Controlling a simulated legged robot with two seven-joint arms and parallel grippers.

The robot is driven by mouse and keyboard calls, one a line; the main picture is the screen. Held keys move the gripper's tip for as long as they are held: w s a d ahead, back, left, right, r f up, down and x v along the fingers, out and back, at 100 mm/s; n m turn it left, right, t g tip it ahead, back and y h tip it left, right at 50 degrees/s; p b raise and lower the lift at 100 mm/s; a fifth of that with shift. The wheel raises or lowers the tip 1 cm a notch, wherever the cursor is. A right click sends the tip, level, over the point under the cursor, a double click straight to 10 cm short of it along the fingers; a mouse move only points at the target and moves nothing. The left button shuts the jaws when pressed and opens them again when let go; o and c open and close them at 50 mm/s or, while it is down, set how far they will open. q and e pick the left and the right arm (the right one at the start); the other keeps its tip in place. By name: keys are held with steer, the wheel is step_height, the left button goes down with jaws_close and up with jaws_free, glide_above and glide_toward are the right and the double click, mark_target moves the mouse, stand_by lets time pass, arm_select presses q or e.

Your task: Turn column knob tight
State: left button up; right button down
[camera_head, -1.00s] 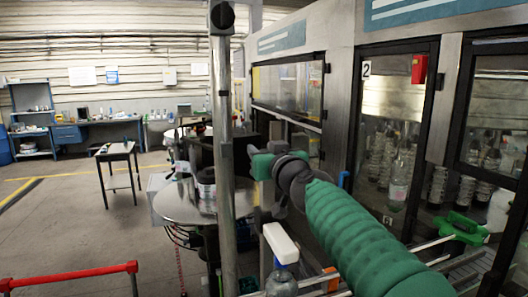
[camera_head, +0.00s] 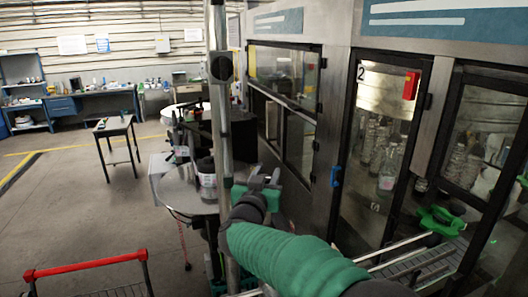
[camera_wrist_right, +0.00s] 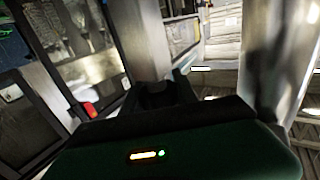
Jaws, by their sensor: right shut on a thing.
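The metal column (camera_head: 219,125) stands upright near the middle of the head view. My right gripper (camera_head: 256,188), at the end of the green-sleeved arm, is at the column's right side, lower down. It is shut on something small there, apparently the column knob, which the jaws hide. In the right wrist view the dark jaws (camera_wrist_right: 165,93) show from behind, with the column (camera_wrist_right: 277,60) close on the right; the knob cannot be made out. My left gripper is not in view.
The labeller's glazed doors (camera_head: 385,140) fill the right side. A red rail (camera_head: 85,269) is at lower left.

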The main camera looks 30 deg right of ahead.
steer(key=shift+r+m+g+h+p, duration=0.2)
steer(key=shift+m+g+h+p, duration=0.4)
steer(key=shift+g+p, duration=0.2)
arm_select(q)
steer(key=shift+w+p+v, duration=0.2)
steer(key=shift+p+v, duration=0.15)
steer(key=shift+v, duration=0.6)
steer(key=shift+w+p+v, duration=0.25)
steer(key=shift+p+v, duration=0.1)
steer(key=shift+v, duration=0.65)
arm_select(e)
steer(key=shift+s+d+f+m+g+h, duration=0.1)
steer(key=shift+m+g+h, duration=0.2)
steer(key=shift+g, duration=0.15)
steer(key=shift+s+d+f+m+g+h, duration=0.1)
steer(key=shift+m+g+h, duration=0.2)
steer(key=shift+g, duration=0.15)
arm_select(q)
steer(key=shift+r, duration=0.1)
arm_select(e)
steer(key=c, duration=1.3)
jaws_free()
steer(key=shift+o, duration=1.2)
steer(key=shift+f, duration=0.1)
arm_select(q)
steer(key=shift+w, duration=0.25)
arm_select(e)
steer(key=shift+o, duration=0.6)
steer(key=shift+w+d, duration=0.1)
steer(key=shift+w, duration=0.1)
